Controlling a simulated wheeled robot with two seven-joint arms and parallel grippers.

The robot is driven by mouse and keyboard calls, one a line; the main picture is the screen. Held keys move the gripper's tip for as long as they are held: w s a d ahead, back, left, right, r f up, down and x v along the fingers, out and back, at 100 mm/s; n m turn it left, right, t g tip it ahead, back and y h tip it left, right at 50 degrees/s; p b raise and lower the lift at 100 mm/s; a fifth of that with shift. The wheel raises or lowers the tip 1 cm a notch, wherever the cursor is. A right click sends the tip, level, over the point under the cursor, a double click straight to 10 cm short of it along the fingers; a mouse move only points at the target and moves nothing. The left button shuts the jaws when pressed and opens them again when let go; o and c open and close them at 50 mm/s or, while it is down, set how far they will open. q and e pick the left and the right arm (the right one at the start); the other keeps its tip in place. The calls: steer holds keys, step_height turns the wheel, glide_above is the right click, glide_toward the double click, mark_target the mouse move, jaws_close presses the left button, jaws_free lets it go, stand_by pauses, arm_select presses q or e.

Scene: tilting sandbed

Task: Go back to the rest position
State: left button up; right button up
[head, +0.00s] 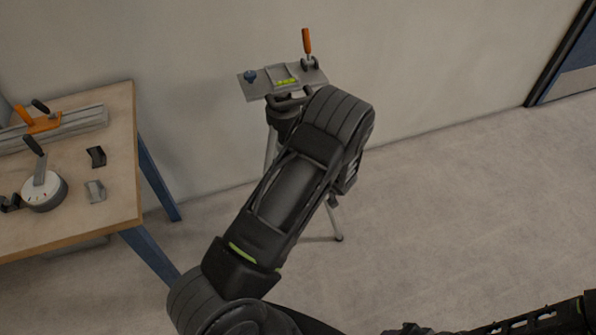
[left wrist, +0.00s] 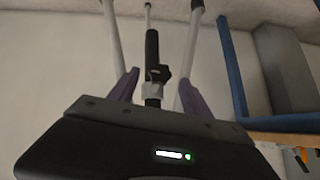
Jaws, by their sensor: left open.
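A grey plate (head: 256,88) sits on a tripod (head: 336,222) by the wall. It carries an orange-handled clamp (head: 307,44), a blue knob (head: 250,76) and a yellow-green level (head: 286,82). My left arm reaches up in front of the tripod and hides much of it; its gripper is hidden in the head view. In the left wrist view my left gripper (left wrist: 160,92) is open, two purple fingers apart. The tripod's black centre column (left wrist: 152,62) shows between or behind them; I cannot tell which. My right gripper is not in view.
A wooden table (head: 118,150) with blue legs stands at the left. It holds a round dial device (head: 45,192), a grey rail (head: 85,120) with an orange clamp and small dark blocks. The floor right of the tripod is clear up to a blue door (head: 578,55).

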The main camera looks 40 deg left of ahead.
arm_select(q)
steer(key=shift+d+r, duration=0.1)
stand_by(0.5)
steer(key=s+d+f+m+h, duration=0.2)
steer(key=s+d+f+h, duration=0.15)
steer(key=s+d, duration=0.3)
steer(key=s+d+f+m+h, duration=0.3)
steer(key=s+d+f, duration=0.25)
steer(key=d, duration=0.25)
steer(key=s+d+r+m+g+h, duration=0.3)
steer(key=s+d+h, duration=0.3)
steer(key=s+d, duration=0.9)
steer(key=shift+d+r, duration=0.4)
steer(key=shift+d, duration=0.75)
